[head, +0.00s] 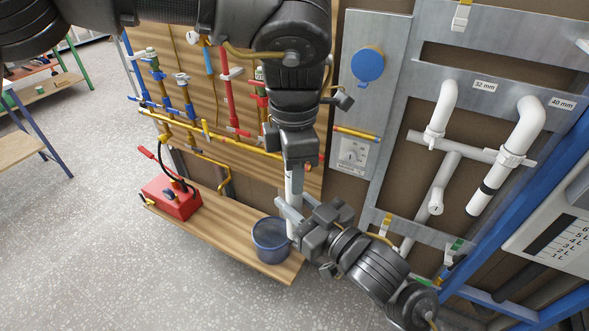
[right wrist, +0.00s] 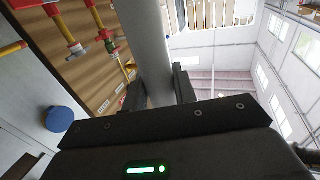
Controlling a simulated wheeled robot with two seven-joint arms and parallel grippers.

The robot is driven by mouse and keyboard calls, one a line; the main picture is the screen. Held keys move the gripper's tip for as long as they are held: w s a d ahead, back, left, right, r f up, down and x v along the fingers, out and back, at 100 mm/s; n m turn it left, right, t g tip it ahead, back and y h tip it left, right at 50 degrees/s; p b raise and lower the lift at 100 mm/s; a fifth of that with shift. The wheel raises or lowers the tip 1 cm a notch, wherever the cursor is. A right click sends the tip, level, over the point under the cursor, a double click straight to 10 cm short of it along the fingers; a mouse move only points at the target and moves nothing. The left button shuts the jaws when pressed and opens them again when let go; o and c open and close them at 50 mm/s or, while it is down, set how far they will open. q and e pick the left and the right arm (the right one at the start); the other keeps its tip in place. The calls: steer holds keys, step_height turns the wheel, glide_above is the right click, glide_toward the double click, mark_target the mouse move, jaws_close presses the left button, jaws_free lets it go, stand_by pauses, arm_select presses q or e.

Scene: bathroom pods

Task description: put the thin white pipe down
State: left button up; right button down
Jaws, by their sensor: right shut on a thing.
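The thin white pipe (head: 290,185) stands roughly upright in the head view, in front of the wooden board. My right gripper (head: 288,216) comes in from the lower right and is shut on it. In the right wrist view the pipe (right wrist: 146,45) runs up and away between the two dark fingers (right wrist: 158,90). My left gripper (head: 298,163) reaches down from the top, by the pipe's upper end. Its fingers overlap the pipe there, so I cannot tell whether they touch it. The pipe's lower end shows beside a blue-grey bucket (head: 270,237).
The bucket stands on a low wooden shelf (head: 225,228), with a red pump box (head: 172,199) at its left end. Coloured pipes and valves fill the board (head: 240,110). A grey metal frame (head: 390,100) with fixed white pipes (head: 518,130) is on the right. Speckled floor (head: 90,240) is clear at left.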

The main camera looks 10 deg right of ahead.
steer(key=c, duration=1)
jaws_free()
steer(key=shift+c, duration=0.2)
steer(key=shift+f, duration=0.1)
